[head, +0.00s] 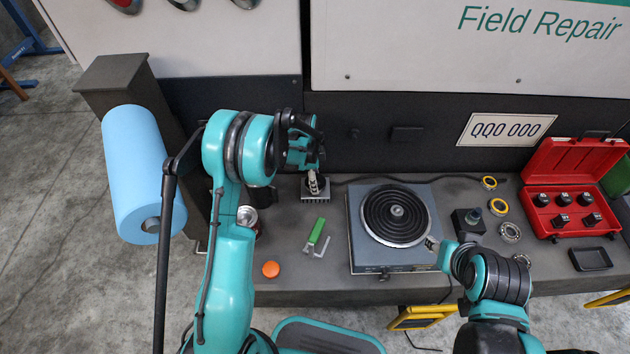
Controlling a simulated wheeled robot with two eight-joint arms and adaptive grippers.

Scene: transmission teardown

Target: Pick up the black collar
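I cannot single out a black collar with certainty. A black block with a dark round piece on top (468,222) stands just right of the hot plate (358,232), which has a dark coil of rings and a pale centre. My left gripper (314,186) points down at a grey ribbed block (316,196) at the back left of the bench; whether its fingers touch the block or are open is too small to tell. My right gripper (432,243) is at the hot plate's right edge, left of and in front of the black block. Its fingers are too small to judge.
A green-handled tool (317,232), an orange cap (271,269) and a small can (247,216) lie left of the hot plate. Yellow-rimmed rings (498,206) and a metal bearing (510,232) lie right. An open red case (566,190) and black tray (591,259) are farther right.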

